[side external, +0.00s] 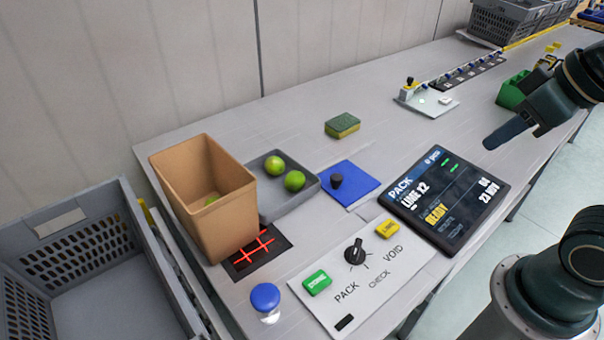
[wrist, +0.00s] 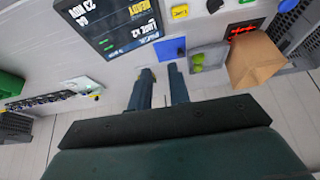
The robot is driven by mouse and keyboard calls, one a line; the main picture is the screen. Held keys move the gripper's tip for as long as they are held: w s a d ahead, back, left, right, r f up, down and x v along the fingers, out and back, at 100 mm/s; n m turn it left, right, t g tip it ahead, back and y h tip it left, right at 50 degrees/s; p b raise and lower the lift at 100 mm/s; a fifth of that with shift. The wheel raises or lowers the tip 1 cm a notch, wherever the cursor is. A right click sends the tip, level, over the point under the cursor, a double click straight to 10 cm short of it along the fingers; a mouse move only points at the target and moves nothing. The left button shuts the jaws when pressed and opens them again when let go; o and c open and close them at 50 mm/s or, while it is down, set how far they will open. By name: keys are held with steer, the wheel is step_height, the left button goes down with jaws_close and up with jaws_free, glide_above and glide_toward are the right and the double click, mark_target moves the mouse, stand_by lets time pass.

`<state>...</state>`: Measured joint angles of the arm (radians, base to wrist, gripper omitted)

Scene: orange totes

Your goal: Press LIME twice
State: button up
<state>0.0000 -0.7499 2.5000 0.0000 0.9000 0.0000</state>
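The yellow button also shows at the top of the wrist view (wrist: 180,11). My gripper (side external: 490,143) is raised at the right, beyond the screen and well away from the panel. In the wrist view my gripper (wrist: 160,69) has a gap between its two fingers and nothing in it.
A tilted screen (side external: 446,199) reads PACK, LIME x2, READY. A grey tray (side external: 270,205) holds two limes (side external: 285,175). A blue dome button (side external: 265,297), a blue pad (side external: 352,192) with a black knob and a sponge (side external: 342,125) sit nearby.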

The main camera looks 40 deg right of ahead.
jaws_close()
stand_by(0.6)
steer(key=shift+w, duration=0.1)
stand_by(0.7)
steer(key=m+g+y, duration=0.7)
steer(key=g+y, duration=0.1)
steer(key=y, duration=0.1)
glide_above(391, 223)
step_height(391, 223, down, 13)
stand_by(0.4)
steer(key=shift+f, duration=0.1)
stand_by(0.4)
steer(key=shift+f, duration=4.3)
